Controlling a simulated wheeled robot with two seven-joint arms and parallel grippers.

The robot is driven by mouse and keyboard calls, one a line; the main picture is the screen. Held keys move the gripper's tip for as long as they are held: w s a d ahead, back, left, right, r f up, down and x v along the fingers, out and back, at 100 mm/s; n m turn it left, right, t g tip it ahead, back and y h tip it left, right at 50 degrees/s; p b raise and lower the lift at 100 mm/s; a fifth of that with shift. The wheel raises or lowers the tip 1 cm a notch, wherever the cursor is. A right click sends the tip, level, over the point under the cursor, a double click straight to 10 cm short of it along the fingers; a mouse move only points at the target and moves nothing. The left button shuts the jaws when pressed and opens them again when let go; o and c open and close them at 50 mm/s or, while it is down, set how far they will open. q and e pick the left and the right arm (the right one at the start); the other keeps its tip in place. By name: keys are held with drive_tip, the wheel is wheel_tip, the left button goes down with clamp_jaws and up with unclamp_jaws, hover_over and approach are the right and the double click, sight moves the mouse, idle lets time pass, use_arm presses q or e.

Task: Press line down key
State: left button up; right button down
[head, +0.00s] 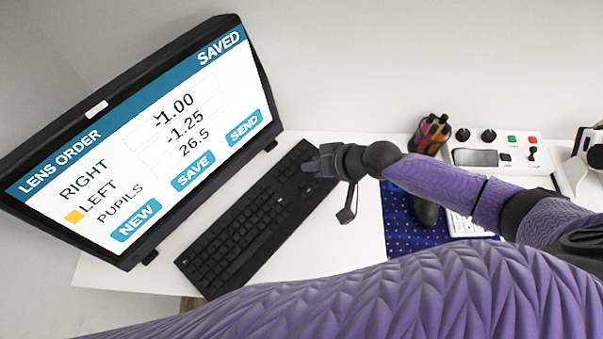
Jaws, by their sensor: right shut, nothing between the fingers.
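The black keyboard (235,232) lies at a slant on the white desk, below the monitor. Its single keys are too small to read, so I cannot tell the line down key apart. The monitor (150,140) shows a lens order page with "SAVED" at the top and an orange square beside "LEFT". My right gripper (309,166) is shut and empty, at the upper right end of the keyboard, its tips pointing left. It hides some keys there, and I cannot tell whether the tips touch any. My left gripper is not in view.
A black mouse (425,211) is on a dotted blue mat (399,225), below my right arm. A white keypad (464,226) is partly hidden. A pen cup (430,136) and a white control box (536,142) stand at the back. The desk (345,240) between keyboard and mat is bare.

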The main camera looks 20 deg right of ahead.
sight(311, 192)
wheel_tip(311, 192, down, 8)
drive_tip(key=b, duration=0.7)
drive_tip(key=shift+s+f+b, duration=0.15)
drive_tip(key=shift+b, duration=0.15)
drive_tip(key=shift+f+b, duration=0.3)
drive_tip(key=shift+f, duration=0.05)
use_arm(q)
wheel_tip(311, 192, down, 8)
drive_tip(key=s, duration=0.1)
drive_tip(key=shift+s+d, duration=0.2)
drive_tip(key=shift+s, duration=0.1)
use_arm(e)
drive_tip(key=shift+r, duration=0.1)
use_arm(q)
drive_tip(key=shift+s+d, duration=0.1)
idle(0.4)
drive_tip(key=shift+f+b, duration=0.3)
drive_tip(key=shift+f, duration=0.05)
use_arm(e)
drive_tip(key=shift+f, duration=0.4)
